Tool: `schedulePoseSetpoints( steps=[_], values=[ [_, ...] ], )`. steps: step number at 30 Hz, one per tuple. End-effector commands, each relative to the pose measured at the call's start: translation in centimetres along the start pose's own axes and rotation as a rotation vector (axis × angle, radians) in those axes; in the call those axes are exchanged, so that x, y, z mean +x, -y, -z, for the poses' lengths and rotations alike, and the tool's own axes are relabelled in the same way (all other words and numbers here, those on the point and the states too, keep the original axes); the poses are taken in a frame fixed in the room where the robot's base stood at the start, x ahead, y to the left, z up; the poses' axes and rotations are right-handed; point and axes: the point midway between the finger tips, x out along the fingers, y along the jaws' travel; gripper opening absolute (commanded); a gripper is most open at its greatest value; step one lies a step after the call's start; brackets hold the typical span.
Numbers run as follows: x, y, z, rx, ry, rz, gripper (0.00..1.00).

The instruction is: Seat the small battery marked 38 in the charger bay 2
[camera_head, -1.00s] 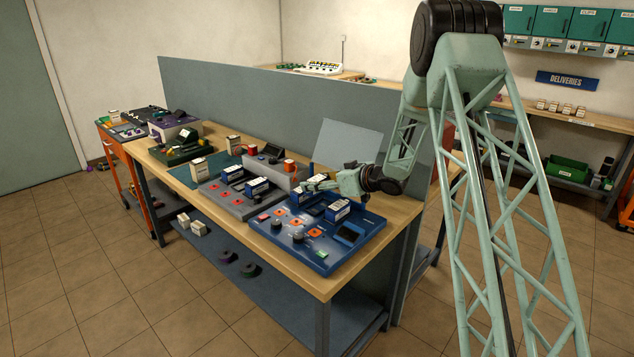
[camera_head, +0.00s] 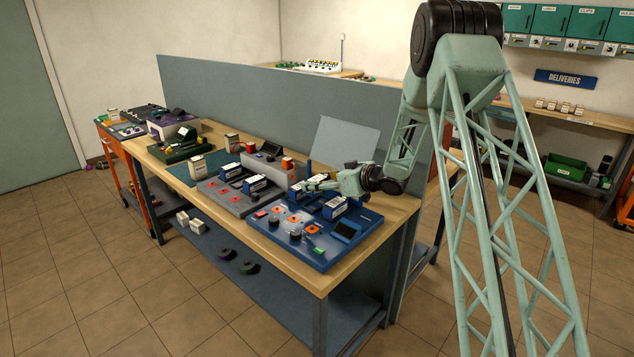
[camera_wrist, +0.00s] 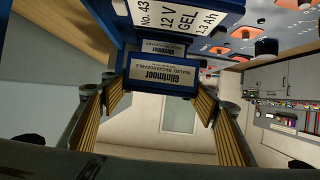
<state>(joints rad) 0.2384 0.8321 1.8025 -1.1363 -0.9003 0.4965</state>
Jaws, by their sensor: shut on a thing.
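In the wrist view, a dark blue battery (camera_wrist: 160,76) with a white Glintmoor label sits between the fingers of my gripper (camera_wrist: 158,92), which is shut on it. Its number is not readable. A battery marked No. 43 (camera_wrist: 190,18) is close beside it, at the top of the view. In the head view, my gripper (camera_head: 318,184) is over the back of the blue charger board (camera_head: 278,236). A white-labelled battery (camera_head: 335,207) stands on that board beside my gripper. The held battery and bay 2 are not clear in the head view.
A grey board (camera_head: 215,195) with batteries lies left of the blue one. A grey divider (camera_head: 250,100) runs behind the bench, with a tilted pale panel (camera_head: 345,143) near my arm. The wooden bench edge (camera_head: 325,283) is clear at the front.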

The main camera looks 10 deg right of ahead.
Motion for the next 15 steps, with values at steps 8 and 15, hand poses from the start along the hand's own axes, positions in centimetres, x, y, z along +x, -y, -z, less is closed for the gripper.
schedulePoseSetpoints(
  steps=[8,15],
  values=[
    [0.7,0.0,-1.6,0.0,-0.001,0.0,0.35],
    [1.3,0.0,-3.1,0.001,-0.001,0.0,0.35]
  ],
)
